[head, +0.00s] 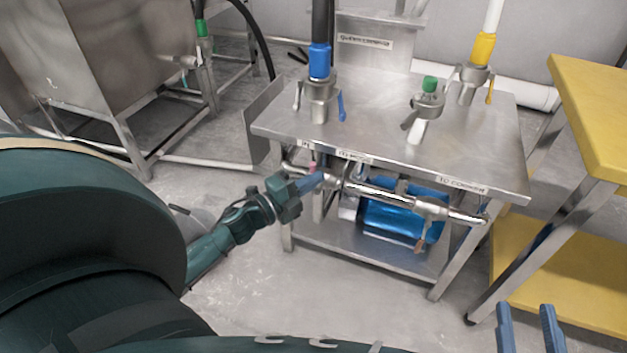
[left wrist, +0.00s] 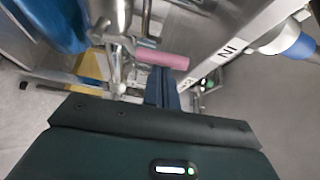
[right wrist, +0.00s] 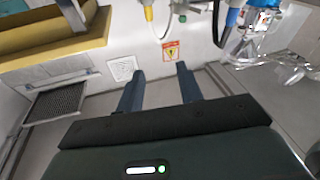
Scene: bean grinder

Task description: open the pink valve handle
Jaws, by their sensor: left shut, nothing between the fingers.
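The pink valve handle (head: 312,167) is on the metal pipe (head: 385,195) along the front of the steel table, near its left end. It is small and partly hidden by my gripper in the head view. In the left wrist view the pink handle (left wrist: 162,59) lies crosswise just beyond my fingertips. My left gripper (head: 318,180) is shut and empty, its blue fingers (left wrist: 162,90) together right at the handle; I cannot tell whether they touch it. My right gripper (head: 527,315) is open and empty, away from the table at the lower right; its fingers show apart (right wrist: 160,85).
The steel table (head: 385,150) carries blue, green and yellow fittings. A blue cylinder (head: 405,210) sits under the pipe, near another valve lever (head: 421,238). A yellow-topped table (head: 595,110) stands at the right, a steel tank (head: 110,60) at the left. Floor in front is clear.

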